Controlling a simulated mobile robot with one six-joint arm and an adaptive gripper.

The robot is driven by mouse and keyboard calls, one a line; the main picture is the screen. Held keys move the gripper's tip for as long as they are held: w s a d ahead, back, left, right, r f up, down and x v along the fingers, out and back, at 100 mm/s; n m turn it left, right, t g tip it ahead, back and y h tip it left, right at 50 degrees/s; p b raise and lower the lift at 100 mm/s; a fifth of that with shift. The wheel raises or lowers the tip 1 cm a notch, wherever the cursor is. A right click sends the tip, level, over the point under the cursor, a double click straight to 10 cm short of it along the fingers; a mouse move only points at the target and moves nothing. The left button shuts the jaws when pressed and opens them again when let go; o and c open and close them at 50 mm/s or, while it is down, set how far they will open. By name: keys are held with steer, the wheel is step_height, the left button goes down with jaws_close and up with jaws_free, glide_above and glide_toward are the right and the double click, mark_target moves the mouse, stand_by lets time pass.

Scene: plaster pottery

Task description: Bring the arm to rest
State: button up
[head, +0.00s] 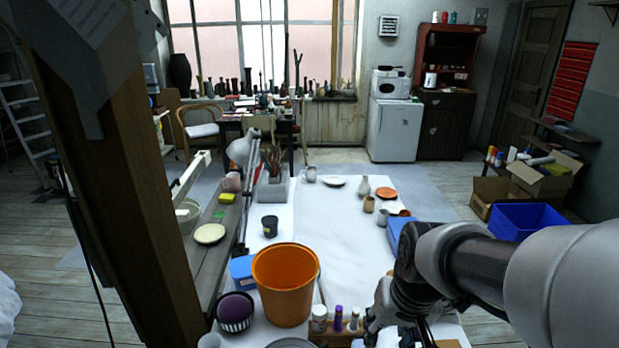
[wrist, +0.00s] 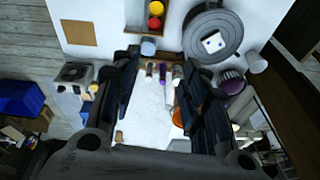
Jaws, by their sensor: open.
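My arm reaches in from the right side of the head view, over the near end of the white-topped table (head: 335,225). My gripper (head: 378,316) points down there, partly cut off by the bottom edge. In the wrist view my gripper (wrist: 162,62) shows two dark fingers spread wide apart, with nothing held between them. Several upright tubes and bottles (wrist: 163,73) show in the gap, apparently beyond the fingers. How far the fingertips are above the tabletop is hard to tell.
A large orange bucket (head: 285,285) stands left of my gripper, near small bottles (head: 338,318) in a wooden holder. A grey round wheel (wrist: 228,22) lies nearby. Small pots (head: 369,203) stand farther back. A blue crate (head: 525,220) sits on the floor right. The table's middle is clear.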

steer(key=s+r+n+t+b, duration=0.1)
steer(key=s+r+b, duration=0.1)
steer(key=s, duration=1.3)
steer(key=shift+r+t+b, duration=0.3)
steer(key=shift+b, duration=0.05)
steer(key=shift+d, duration=0.1)
steer(key=shift+c, duration=0.5)
